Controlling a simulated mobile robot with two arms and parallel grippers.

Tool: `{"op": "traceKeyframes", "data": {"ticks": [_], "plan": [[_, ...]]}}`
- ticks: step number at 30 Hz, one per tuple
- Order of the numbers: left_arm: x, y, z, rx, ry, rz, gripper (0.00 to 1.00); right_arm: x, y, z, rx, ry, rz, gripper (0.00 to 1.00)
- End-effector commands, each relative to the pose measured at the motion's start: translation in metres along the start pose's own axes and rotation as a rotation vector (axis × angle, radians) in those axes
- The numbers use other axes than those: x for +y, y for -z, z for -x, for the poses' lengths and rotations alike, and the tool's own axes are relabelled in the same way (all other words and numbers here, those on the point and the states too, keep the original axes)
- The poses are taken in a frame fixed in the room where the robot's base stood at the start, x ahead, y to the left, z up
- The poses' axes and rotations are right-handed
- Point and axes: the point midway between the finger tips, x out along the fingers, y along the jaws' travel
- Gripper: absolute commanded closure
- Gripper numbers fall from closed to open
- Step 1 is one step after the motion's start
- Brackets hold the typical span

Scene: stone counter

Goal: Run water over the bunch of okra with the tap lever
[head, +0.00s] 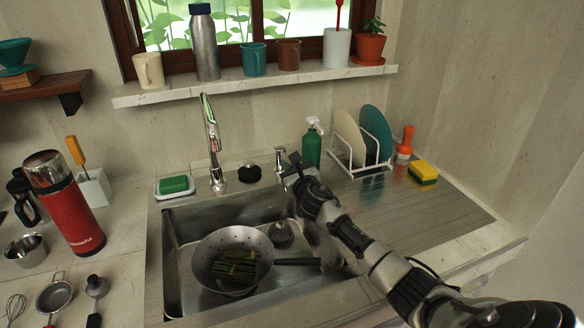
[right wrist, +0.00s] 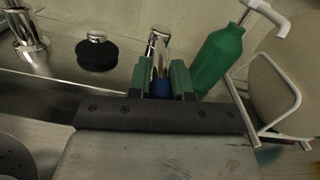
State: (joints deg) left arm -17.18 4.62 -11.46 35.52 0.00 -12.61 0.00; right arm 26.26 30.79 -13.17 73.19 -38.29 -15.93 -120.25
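The bunch of okra (head: 236,266) lies in a perforated metal colander (head: 222,243) in the sink, its dark handle pointing right. The chrome tap spout (head: 211,140) stands behind the sink. No water stream is visible. A short chrome lever post (head: 280,158) stands to its right; it also shows in the right wrist view (right wrist: 158,48). My right gripper (head: 290,168) is at this post. In the right wrist view its green fingers (right wrist: 161,82) are apart, with the post and a blue part between or just beyond them. I cannot tell whether they touch it. My left gripper is not in view.
The ribbed drainboard (head: 415,208) is mostly clear.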

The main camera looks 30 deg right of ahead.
Motion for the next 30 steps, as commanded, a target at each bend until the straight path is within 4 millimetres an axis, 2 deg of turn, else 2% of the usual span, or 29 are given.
{"op": "traceKeyframes", "data": {"ticks": [16,30], "plan": [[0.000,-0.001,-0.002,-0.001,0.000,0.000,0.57,0.007,-0.001,0.000,0.012,0.057,-0.001,1.00],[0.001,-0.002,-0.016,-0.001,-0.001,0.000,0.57,0.043,-0.007,-0.010,0.080,0.405,-0.004,1.00]]}}
